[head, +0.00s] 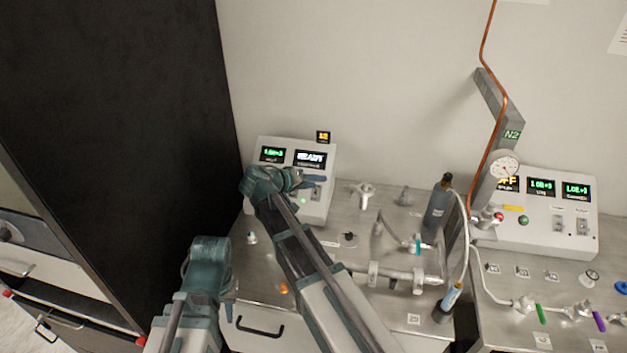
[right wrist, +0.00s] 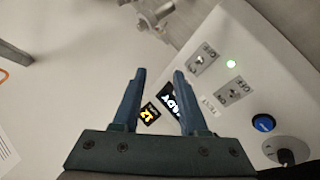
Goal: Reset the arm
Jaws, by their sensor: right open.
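My right arm reaches up to the left control box (head: 322,160), a pale box with green and white readouts. My right gripper (head: 316,180) is in front of that box's panel. In the right wrist view its two blue fingers (right wrist: 157,74) stand apart with nothing between them. Beside them the box's panel (right wrist: 225,60) shows toggle switches, a lit green lamp (right wrist: 231,64), a blue button (right wrist: 263,122) and a dark knob (right wrist: 285,157). My left gripper (head: 229,305) is low at the left, beside the bench front; its fingers are too unclear to tell their opening.
A steel bench (head: 345,228) carries metal pipe fittings (head: 395,275) and a dark cylinder (head: 437,210). A second control box (head: 540,225), a pressure gauge (head: 504,167) and a copper pipe (head: 486,50) are at the right. A tall black panel (head: 120,110) stands at the left.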

